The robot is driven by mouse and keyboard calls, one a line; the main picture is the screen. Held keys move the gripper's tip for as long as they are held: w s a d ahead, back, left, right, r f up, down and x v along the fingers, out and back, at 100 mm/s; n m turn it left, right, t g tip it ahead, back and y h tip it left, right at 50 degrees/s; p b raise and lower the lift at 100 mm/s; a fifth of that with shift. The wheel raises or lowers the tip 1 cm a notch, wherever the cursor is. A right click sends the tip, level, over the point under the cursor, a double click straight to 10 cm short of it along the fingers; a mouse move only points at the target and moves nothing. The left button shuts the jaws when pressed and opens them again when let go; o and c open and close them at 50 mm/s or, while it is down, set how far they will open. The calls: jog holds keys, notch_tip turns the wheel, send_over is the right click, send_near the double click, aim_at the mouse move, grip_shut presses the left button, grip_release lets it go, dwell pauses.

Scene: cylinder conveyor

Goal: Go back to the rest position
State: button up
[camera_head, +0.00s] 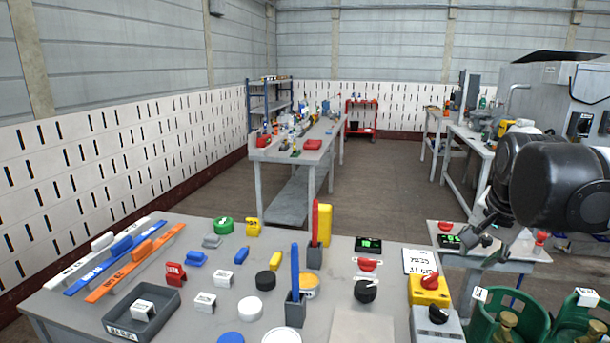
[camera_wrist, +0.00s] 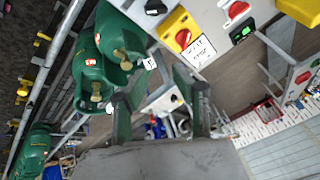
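My gripper (camera_head: 474,248) hangs at the right of the head view, beside the front workbench (camera_head: 200,232) and in front of a smaller table at the right. In the wrist view its two fingers stand apart with nothing between them (camera_wrist: 158,98). My dark arm covers part of the right side of the head view. No held object shows in either view.
The front workbench carries blocks, discs, colored sliders, a grey tray (camera_head: 112,325), a yellow box with a red knob (camera_head: 429,290) and a black knob (camera_head: 365,290). Green gas cylinders (camera_head: 492,318) stand at lower right. Open floor (camera_head: 385,185) lies behind.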

jog(key=s+a+f+n+t, duration=0.1)
jog(key=s+a+f+n, duration=0.3)
jog(key=s+a, duration=0.3)
jog(key=s+a+f+n+t+y, duration=0.1)
jog(key=s+a+f+n, duration=0.3)
jog(key=s+a+n, duration=0.2)
jog(key=shift+s+a+t, duration=0.3)
jog(key=shift+s+a, duration=0.3)
jog(key=shift+a, duration=0.15)
dwell(1.0)
